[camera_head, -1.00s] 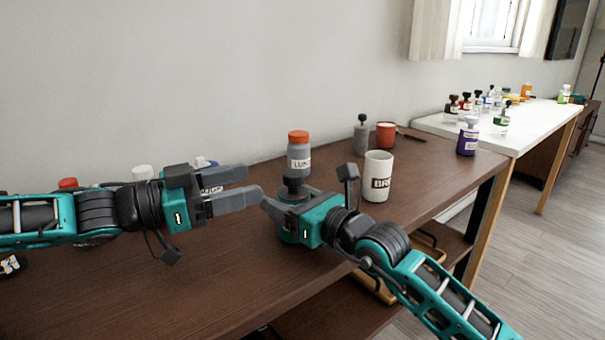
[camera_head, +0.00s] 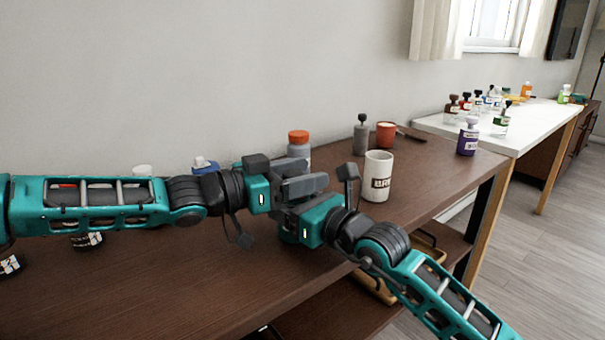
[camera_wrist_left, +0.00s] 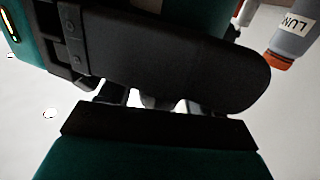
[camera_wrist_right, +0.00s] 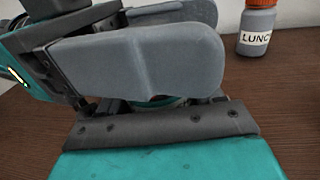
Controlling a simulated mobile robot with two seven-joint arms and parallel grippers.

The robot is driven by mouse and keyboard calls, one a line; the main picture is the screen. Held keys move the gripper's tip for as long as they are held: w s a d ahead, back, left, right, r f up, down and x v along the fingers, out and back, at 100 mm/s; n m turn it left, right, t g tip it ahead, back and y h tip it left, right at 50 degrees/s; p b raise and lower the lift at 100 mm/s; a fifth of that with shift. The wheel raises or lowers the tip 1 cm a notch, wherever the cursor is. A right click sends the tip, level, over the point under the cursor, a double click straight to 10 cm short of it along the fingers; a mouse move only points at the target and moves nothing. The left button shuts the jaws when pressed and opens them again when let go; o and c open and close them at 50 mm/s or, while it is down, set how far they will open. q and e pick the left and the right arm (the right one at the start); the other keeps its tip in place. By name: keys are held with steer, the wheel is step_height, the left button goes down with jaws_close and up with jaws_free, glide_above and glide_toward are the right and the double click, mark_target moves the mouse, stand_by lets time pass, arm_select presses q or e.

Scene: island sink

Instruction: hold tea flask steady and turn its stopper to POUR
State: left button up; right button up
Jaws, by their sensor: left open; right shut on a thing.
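The tea flask (camera_head: 288,237) stands on the brown table, its teal body mostly hidden by my grippers. My right gripper (camera_head: 290,212) is shut on the flask body, low down. My left gripper (camera_head: 305,186) is open, its fingers level with the dark stopper and just above the right gripper. The stopper is hidden behind the left fingers in the head view, so I cannot tell how it is turned or whether the fingers touch it. In the right wrist view the left fingers (camera_wrist_right: 150,55) cover most of the flask; a teal sliver (camera_wrist_right: 162,101) shows beneath.
A grey jar with an orange lid (camera_head: 299,146) stands just behind my left gripper. A white mug (camera_head: 377,177), a grey bottle (camera_head: 361,136) and a red cup (camera_head: 386,134) stand to the right. Jars are partly hidden behind my left arm.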

arm_select(q)
steer(key=shift+d, duration=0.1)
steer(key=shift+c, duration=0.3)
steer(key=c, duration=0.9)
steer(key=shift+w+r+m+g+h, duration=0.1)
steer(key=shift+r+m+g+h, duration=0.05)
steer(key=shift+m+g+h, duration=0.2)
steer(key=m+g+h, duration=0.1)
steer(key=m+g, duration=0.1)
steer(key=g, duration=0.1)
steer(key=shift+m+g, duration=0.25)
steer(key=shift+g, duration=0.1)
steer(key=m+g, duration=0.1)
steer(key=g, duration=0.2)
steer(key=s+m+g, duration=0.1)
steer(key=m+g, duration=0.1)
steer(key=g, duration=0.1)
steer(key=shift+d+m, duration=0.1)
steer(key=shift+m, duration=0.2)
steer(key=shift+r+m+g+y, duration=0.1)
steer(key=shift+m+g+y, duration=0.15)
steer(key=shift+m+g, duration=0.75)
steer(key=shift+s+g, duration=0.25)
steer(key=shift+g, duration=0.35)
steer(key=o, duration=1)
steer(key=shift+f, duration=0.2)
steer(key=shift+c, duration=0.2)
